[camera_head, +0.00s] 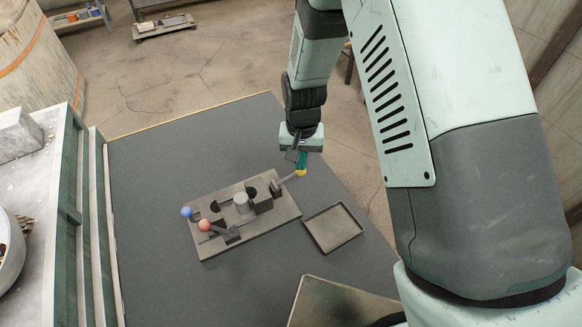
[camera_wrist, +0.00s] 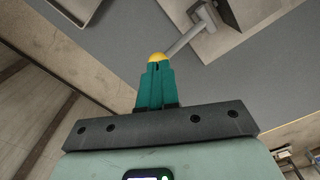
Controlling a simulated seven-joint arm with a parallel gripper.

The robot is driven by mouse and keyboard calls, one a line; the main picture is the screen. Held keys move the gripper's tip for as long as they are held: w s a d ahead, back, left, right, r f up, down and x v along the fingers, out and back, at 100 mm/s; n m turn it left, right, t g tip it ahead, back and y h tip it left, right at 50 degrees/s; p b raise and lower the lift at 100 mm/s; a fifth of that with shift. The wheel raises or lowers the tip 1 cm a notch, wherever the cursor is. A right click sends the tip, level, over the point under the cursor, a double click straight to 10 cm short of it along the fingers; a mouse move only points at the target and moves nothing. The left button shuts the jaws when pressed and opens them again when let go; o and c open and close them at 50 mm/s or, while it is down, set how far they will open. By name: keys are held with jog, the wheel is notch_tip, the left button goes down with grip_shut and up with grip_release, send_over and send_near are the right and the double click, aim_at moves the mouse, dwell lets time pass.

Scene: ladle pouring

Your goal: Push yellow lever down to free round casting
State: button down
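The yellow lever's knob (camera_head: 300,174) is at the right end of a grey fixture plate (camera_head: 216,247), on a grey rod that slants up out of a block. The knob also shows in the wrist view (camera_wrist: 157,57), with its rod (camera_wrist: 185,41) running up and right. My gripper (camera_head: 301,164) has its green fingers together and pointing at the knob. In the wrist view the fingertips (camera_wrist: 158,66) meet or nearly meet the knob; exact contact is unclear. The round casting, a light grey cylinder (camera_head: 241,202), stands upright on the plate beside a dark block (camera_head: 263,204).
A blue-knobbed lever (camera_head: 186,212) and a red-knobbed lever (camera_head: 204,225) are at the plate's left end. A shallow dark tray (camera_head: 351,238) lies right of the plate. A metal sheet or tray (camera_head: 345,305) is at the front. The table's (camera_head: 150,170) left and back are clear.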

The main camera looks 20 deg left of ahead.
jog(key=shift+f, duration=0.5)
dwell(0.4)
notch_tip(320, 180, up, 11)
dwell(1.4)
dwell(0.4)
